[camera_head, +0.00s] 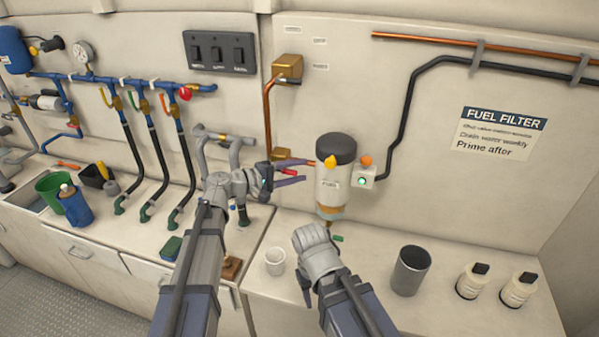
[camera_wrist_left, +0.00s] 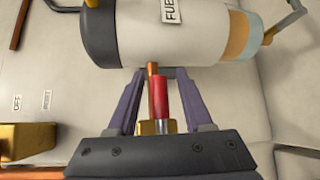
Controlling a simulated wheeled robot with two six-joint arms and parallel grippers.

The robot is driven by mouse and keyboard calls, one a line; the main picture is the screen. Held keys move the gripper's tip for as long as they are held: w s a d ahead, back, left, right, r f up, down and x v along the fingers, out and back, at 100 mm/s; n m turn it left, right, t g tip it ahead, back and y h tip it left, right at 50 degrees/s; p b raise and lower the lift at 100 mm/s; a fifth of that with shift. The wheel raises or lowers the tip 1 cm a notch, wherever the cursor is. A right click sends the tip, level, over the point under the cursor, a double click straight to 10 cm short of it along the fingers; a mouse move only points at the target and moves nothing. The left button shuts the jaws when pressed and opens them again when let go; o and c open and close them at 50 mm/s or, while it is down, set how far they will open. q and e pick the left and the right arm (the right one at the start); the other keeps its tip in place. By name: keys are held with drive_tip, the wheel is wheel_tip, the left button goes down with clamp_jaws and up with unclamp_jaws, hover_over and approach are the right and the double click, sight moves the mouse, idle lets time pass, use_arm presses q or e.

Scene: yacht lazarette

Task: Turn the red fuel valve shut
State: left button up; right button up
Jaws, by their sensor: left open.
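The red valve handle (camera_head: 288,171) sits on a pipe fitting just left of the fuel filter (camera_head: 329,193). My left gripper (camera_head: 305,171) reaches it from the left, with its two purple fingers open above and below the handle. In the left wrist view the red handle (camera_wrist_left: 159,97) lies between the spread fingers (camera_wrist_left: 158,74), with visible gaps on both sides. A brass fitting and copper pipe show beside it. My right gripper (camera_head: 304,290) is low over the counter, its fingers mostly hidden behind its own wrist.
A white cup (camera_head: 275,261), a grey canister (camera_head: 410,271) and two white bottles (camera_head: 472,281) stand on the counter. A box with a green light (camera_head: 362,181) adjoins the filter. Blue pipes with several hoses (camera_head: 130,83) run along the left wall.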

use_arm(q)
drive_tip(key=shift+w+d, duration=0.2)
drive_tip(key=shift+d, duration=0.15)
clamp_jaws()
idle(1.3)
